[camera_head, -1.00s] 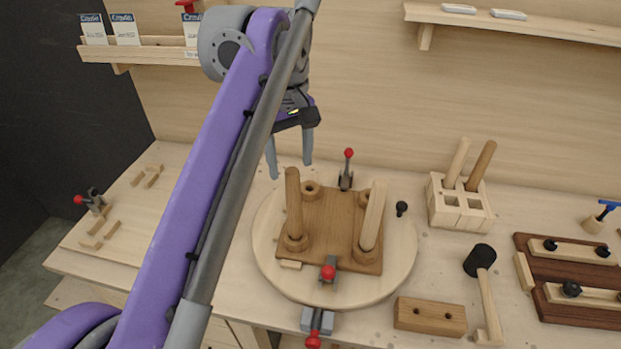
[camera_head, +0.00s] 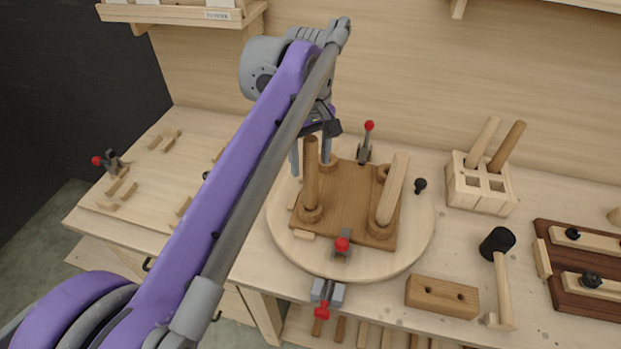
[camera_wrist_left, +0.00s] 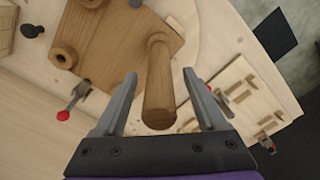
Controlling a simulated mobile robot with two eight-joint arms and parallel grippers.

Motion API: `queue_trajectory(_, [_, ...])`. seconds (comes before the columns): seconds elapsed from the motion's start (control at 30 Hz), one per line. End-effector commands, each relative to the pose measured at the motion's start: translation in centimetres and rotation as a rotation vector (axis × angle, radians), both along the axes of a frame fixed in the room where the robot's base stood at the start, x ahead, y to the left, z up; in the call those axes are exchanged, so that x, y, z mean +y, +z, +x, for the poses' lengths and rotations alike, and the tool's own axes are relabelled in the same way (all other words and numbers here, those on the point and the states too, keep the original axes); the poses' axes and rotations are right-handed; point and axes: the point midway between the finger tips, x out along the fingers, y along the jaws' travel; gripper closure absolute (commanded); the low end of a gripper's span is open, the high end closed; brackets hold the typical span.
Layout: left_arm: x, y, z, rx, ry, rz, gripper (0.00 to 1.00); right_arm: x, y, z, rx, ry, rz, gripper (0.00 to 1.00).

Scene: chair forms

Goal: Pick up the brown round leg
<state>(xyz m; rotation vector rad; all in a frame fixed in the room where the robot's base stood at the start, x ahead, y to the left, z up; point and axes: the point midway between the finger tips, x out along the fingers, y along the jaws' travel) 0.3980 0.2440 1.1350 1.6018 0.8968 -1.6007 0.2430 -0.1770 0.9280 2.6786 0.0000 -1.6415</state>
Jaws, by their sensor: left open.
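A brown round leg (camera_head: 311,175) stands upright in a hole at the left of the brown square seat (camera_head: 350,190). My left gripper (camera_head: 310,166) is open at the upper part of this leg, its fingers pointing down. In the left wrist view the leg (camera_wrist_left: 160,88) lies between the two open fingers (camera_wrist_left: 159,75), with a gap visible on each side. A second brown round leg (camera_head: 507,146) leans in the pale wooden holder (camera_head: 482,195) at the right. My right gripper is not in view.
The seat lies on a round pale board (camera_head: 415,245), held by red-tipped clamps (camera_head: 342,246). A pale leg (camera_head: 393,188) stands in the seat's right side. A mallet (camera_head: 500,275) and a drilled block (camera_head: 441,297) lie to the right.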

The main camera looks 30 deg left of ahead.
Motion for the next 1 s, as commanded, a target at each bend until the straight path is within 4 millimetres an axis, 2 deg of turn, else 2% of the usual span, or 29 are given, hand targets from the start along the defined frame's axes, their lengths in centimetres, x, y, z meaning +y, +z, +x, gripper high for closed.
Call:
queue_trajectory(0.27, [-0.02, -0.54, 0.0, 0.0, 0.0, 0.0, 0.27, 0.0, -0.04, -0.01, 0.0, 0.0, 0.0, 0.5])
queue_trajectory(0.37, [-0.01, -0.53, 0.0, 0.0, 0.0, 0.0, 0.41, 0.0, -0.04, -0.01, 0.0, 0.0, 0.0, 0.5])
queue_trajectory(0.6, [-0.01, -0.52, 0.0, 0.0, 0.0, 0.0, 0.84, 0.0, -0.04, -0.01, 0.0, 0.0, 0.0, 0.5])
queue_trajectory(0.7, [-0.01, -0.52, 0.0, 0.0, 0.0, 0.0, 1.0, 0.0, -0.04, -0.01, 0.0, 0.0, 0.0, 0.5])
queue_trajectory(1.0, [-0.01, -0.51, 0.0, 0.0, 0.0, 0.0, 1.0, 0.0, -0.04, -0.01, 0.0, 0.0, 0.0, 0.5])
